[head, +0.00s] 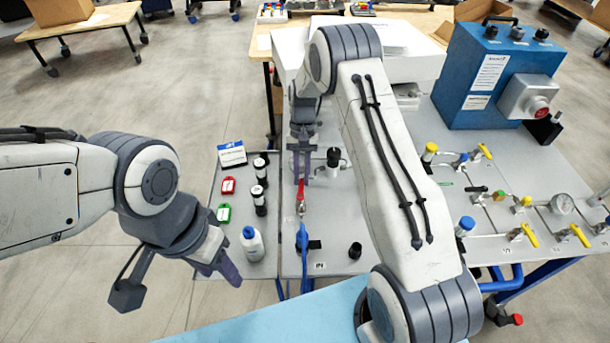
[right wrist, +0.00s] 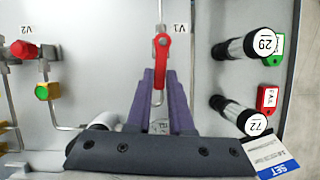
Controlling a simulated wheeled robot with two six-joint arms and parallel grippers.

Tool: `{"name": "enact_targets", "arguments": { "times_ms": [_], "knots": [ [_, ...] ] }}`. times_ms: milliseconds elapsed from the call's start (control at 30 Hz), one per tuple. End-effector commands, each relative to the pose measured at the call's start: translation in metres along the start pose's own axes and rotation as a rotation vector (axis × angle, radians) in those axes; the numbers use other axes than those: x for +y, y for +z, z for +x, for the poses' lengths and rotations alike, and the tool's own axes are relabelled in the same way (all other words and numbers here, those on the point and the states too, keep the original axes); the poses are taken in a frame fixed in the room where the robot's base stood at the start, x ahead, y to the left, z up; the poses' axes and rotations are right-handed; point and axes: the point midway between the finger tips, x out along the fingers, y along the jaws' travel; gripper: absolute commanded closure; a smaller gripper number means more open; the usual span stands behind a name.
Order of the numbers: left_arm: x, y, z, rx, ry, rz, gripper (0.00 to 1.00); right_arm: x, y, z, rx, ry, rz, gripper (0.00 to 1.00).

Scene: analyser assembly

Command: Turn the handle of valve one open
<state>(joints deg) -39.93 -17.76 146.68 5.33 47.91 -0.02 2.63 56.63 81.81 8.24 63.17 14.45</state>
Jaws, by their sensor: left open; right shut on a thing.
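Valve one's red handle (head: 300,196) is on the grey panel, left of my right arm in the head view. In the right wrist view the red handle (right wrist: 162,58) lies beside the label V1 (right wrist: 179,28), roughly in line with the thin pipe above it. My right gripper (head: 302,178) is shut on the handle; its purple fingers (right wrist: 159,78) sit on either side of it. The valve body under the handle is partly hidden by the fingers. My left gripper (head: 224,268) is open and empty, low at the left near the white bottle, well away from the valve.
A white bottle (head: 252,244), black vials (head: 259,200), a red tag (head: 228,185) and a green tag (head: 224,213) stand or lie left of the valve. A blue hose (head: 302,240) is in front. A blue box (head: 498,70) and several yellow-handled valves (head: 531,235) are at right.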

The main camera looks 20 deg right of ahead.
Motion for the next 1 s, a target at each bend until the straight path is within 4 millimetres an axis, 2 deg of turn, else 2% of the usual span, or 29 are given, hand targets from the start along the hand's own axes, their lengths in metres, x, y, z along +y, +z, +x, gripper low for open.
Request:
{"name": "enact_targets", "arguments": {
  "times_ms": [300, 800, 833, 900, 1000],
  "knots": [
    [0.0000, 0.0000, -0.0007, 0.000, 0.000, 0.000, 0.50, -0.0064, -0.0004, -0.0016, 0.004, 0.039, -0.100, 1.00],
    [0.0001, 0.0000, -0.0007, 0.000, 0.000, 0.000, 0.50, -0.0073, -0.0004, -0.0016, 0.005, 0.046, -0.117, 1.00],
    [0.0001, -0.0001, -0.0007, 0.000, 0.000, 0.000, 0.50, -0.0072, -0.0004, -0.0016, 0.005, 0.046, -0.117, 0.77],
    [0.0001, -0.0001, -0.0007, 0.000, 0.000, 0.000, 0.50, -0.0072, -0.0004, -0.0016, 0.005, 0.045, -0.116, 0.50],
    [0.0001, 0.0000, -0.0007, 0.000, 0.000, 0.000, 0.50, -0.0069, -0.0002, -0.0011, 0.004, 0.046, -0.115, 0.50]
  ]
}}
